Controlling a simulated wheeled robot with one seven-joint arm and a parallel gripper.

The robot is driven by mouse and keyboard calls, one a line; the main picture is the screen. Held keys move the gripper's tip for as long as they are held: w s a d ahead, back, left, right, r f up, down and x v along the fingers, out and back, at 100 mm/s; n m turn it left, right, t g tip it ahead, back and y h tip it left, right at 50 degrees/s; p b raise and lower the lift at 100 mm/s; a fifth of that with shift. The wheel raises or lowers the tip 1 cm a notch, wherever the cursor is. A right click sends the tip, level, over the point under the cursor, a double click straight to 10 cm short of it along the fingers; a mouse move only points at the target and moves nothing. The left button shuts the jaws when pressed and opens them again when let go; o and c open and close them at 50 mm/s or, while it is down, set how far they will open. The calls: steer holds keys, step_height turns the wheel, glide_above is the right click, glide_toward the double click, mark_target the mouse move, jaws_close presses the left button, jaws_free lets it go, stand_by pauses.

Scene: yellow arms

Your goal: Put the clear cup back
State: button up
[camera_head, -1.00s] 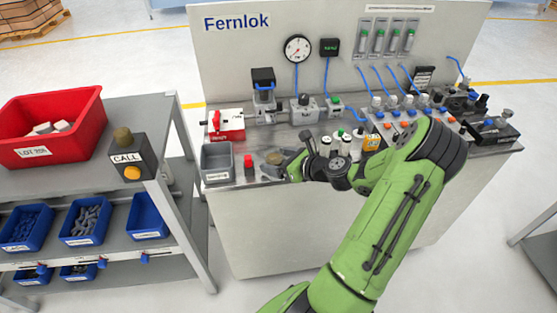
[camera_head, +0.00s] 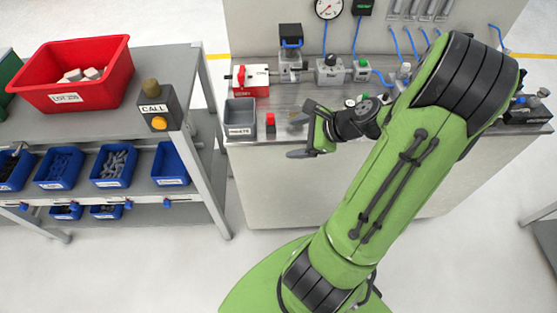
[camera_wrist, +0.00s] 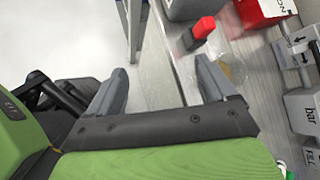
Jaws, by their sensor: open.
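A see-through round shape, perhaps the clear cup (camera_wrist: 234,66), shows faintly on the bench top in the wrist view, just beyond the right finger, which hides part of it. In the head view a small brownish patch (camera_head: 297,118) lies there beside the upper finger; I cannot make out its form. My gripper (camera_head: 305,131) is open and empty at the bench's front edge.
A red and white box (camera_head: 252,80) and grey fittings (camera_head: 330,72) stand behind. A shelf cart with a red crate (camera_head: 75,80) is at the left.

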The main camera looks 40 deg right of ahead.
steer(key=a+r+n+g+h, duration=0.1)
steer(key=a+r+n+g, duration=0.25)
steer(key=a+n, duration=0.55)
steer(key=s+a+r+n+h, duration=0.3)
steer(key=s+a+r+n, duration=0.6)
steer(key=n, duration=0.7)
steer(key=s+a, duration=0.1)
steer(key=s, duration=0.2)
steer(key=shift+r, duration=0.35)
steer(key=shift+t, duration=0.25)
step_height(320, 180, up, 5)
steer(key=p, duration=0.4)
steer(key=shift+s+f+p, duration=0.1)
steer(key=shift+f+p, duration=0.05)
steer(key=shift+p, duration=0.15)
